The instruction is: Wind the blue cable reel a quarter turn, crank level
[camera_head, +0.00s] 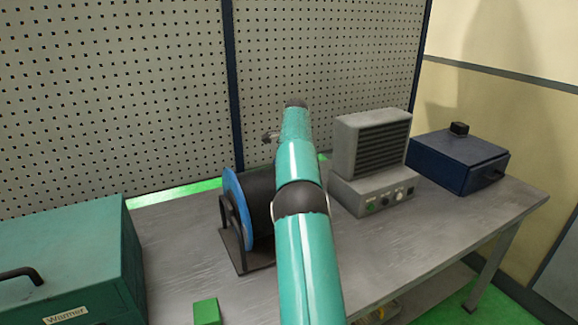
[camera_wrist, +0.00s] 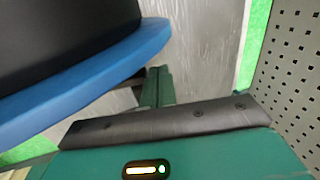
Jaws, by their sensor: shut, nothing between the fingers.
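The cable reel (camera_head: 241,215) has a blue flange and a black drum and stands in a dark frame on the bench. My arm covers its right part in the head view. In the wrist view, the blue flange (camera_wrist: 95,72) and black drum fill the upper left. My gripper (camera_wrist: 156,86) is shut and empty, its fingertips close beside the flange edge; I cannot tell whether they touch it. The head view does not clearly show the fingers. A small dark piece (camera_head: 270,138) juts out left of my arm; I cannot tell what it is. I cannot make out the crank.
A teal box marked Warmer (camera_head: 65,260) stands at the left, with a small green block (camera_head: 206,312) near the front. A grey vented unit (camera_head: 372,150) and a dark blue box (camera_head: 458,157) stand right. A perforated panel (camera_head: 110,90) rises behind. Bare bench (camera_head: 170,250) lies left of the reel.

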